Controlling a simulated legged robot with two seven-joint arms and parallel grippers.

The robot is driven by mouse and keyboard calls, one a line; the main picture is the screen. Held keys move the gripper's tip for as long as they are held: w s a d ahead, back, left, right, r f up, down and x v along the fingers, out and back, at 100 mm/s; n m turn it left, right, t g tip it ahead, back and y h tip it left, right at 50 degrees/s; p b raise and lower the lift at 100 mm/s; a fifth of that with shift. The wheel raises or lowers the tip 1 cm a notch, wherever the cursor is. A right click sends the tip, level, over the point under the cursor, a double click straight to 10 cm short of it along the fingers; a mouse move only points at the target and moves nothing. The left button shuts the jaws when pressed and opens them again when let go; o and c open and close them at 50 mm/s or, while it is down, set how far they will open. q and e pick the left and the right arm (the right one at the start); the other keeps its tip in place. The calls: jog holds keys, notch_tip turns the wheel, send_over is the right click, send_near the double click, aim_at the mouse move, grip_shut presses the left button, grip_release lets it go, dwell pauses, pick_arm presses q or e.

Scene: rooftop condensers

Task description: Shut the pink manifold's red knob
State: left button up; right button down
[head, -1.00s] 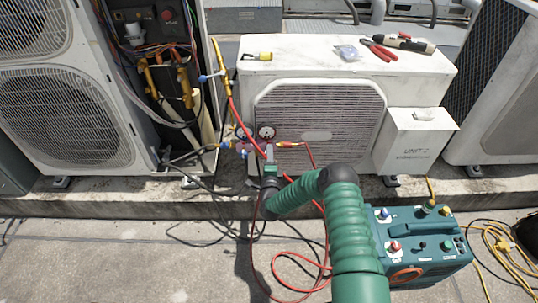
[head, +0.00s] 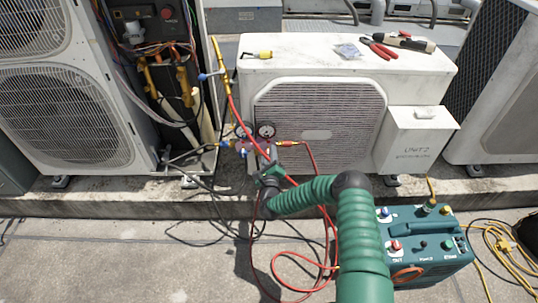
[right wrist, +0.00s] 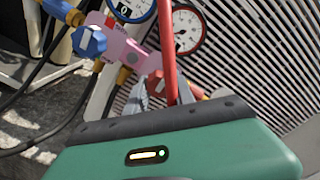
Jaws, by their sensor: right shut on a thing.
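The pink manifold (right wrist: 122,46) hangs in front of the middle condenser, below two round gauges. In the head view the manifold (head: 246,149) is small and partly behind my right gripper (head: 267,166). In the right wrist view its blue knob (right wrist: 89,41) is at the left. The red knob (right wrist: 155,80) is at the lower right of the manifold, between the fingertips of my right gripper (right wrist: 163,92). These look closed on it, though a red hose (right wrist: 169,45) crosses in front and hides part of the grip. My left gripper is out of view.
Gauges (head: 266,130) and hoses crowd the manifold. A teal pump unit (head: 420,245) stands on the ground at right. The paving at left is clear.

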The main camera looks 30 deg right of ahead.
jog(key=shift+s+f, duration=0.15)
jog(key=shift+f, duration=0.25)
jog(key=c, duration=1.2)
grip_release()
jog(key=shift+o, duration=0.7)
jog(key=shift+r, duration=0.15)
jog(key=shift+s+a+r, duration=0.1)
jog(key=shift+s+a, duration=0.05)
jog(key=p+v, duration=0.6)
jog(key=v, duration=1)
jog(key=shift+s, duration=0.2)
